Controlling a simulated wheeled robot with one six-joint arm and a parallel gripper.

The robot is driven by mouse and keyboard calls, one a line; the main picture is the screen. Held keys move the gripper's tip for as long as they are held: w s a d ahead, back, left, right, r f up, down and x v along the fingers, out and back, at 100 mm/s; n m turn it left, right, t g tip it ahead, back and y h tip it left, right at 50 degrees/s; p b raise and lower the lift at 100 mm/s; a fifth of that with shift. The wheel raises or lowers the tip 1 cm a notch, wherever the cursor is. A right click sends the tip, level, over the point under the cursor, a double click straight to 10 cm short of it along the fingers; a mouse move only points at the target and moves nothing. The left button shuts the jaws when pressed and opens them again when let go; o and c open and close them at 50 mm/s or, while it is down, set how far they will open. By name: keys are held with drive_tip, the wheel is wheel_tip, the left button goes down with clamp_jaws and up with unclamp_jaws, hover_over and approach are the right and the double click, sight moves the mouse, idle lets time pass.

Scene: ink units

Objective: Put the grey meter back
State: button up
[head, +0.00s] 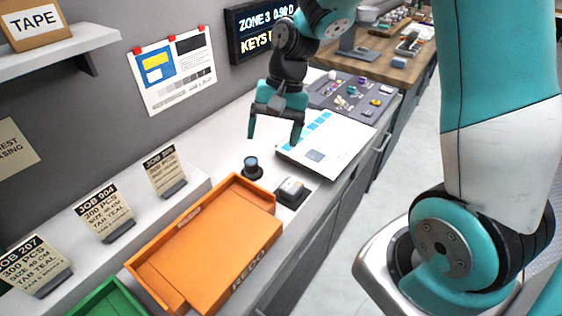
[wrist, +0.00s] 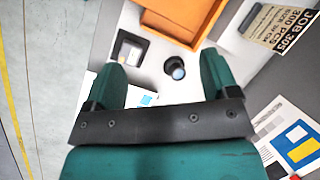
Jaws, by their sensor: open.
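A small square device with a light grey top and dark edges (head: 291,190), likely the grey meter, sits on the white bench beside the orange tray's right corner. It also shows in the wrist view (wrist: 130,48), up and left of the middle. My gripper (head: 273,140) is open and empty, pointing down above the bench. In the wrist view my fingers (wrist: 163,65) stand wide apart, with a short dark cylinder with a blue top (wrist: 174,68) seen between them. That cylinder also stands on the bench in the head view (head: 252,168), left of the square device.
An orange tray marked REDO (head: 214,250) lies nearer, with a green tray (head: 112,300) at the bottom. A white sheet with blue patches (head: 335,150) lies beyond the device. Job cards (head: 103,214) stand on the wall-side ledge.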

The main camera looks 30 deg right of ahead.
drive_tip(key=s+a+r+n, duration=0.5)
drive_tip(key=s+n, duration=0.1)
drive_tip(key=s, duration=0.3)
drive_tip(key=s+a+r+n+t, duration=0.1)
drive_tip(key=s+a+r+n, duration=0.4)
drive_tip(key=s+n, duration=0.2)
drive_tip(key=shift+s, duration=1.1)
